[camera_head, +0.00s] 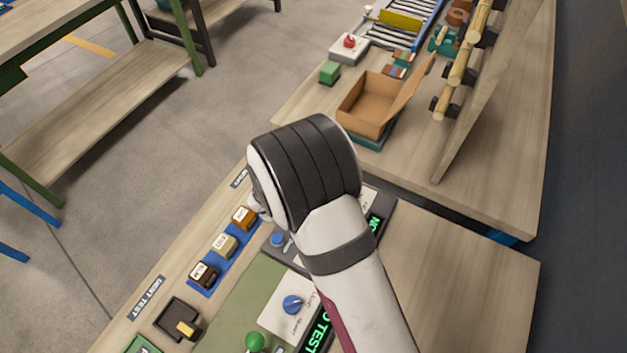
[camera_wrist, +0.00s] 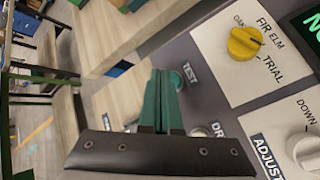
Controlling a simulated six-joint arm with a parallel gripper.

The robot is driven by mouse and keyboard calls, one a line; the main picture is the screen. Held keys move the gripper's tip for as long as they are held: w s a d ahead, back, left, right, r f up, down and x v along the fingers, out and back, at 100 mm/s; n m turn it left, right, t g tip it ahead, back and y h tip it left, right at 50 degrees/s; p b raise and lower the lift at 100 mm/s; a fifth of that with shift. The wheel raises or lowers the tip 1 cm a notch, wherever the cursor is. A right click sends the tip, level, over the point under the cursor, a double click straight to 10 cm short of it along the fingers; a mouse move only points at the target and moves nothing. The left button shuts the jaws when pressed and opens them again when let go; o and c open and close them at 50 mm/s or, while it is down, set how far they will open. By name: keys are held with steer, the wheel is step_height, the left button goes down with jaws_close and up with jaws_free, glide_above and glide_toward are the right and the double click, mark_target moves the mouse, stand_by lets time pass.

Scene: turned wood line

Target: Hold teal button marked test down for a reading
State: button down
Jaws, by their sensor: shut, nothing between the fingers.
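The teal button (camera_wrist: 178,80) shows in the wrist view, beside a label reading TEST on a grey panel. It is a small round button, partly covered by my fingers. My gripper (camera_wrist: 162,76) has two green fingers closed together with nothing between them. The fingertips lie just left of the button in the picture; I cannot tell whether they touch it. In the head view my arm hides the gripper and the button.
The panel also has a yellow knob (camera_wrist: 245,42) marked FIR, ELM and TRIAL, and a white knob (camera_wrist: 307,153). In the head view, several wood blocks stand on a blue strip (camera_head: 206,286). An open cardboard box (camera_head: 366,112) stands beyond my arm.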

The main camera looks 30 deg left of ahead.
steer(key=shift+f, duration=0.1)
steer(key=shift+f, duration=0.3)
steer(key=shift+f, duration=0.4)
stand_by(2.0)
steer(key=shift+r, duration=0.1)
stand_by(0.4)
steer(key=shift+r, duration=0.7)
steer(key=shift+r, duration=0.1)
steer(key=shift+r, duration=2.45)
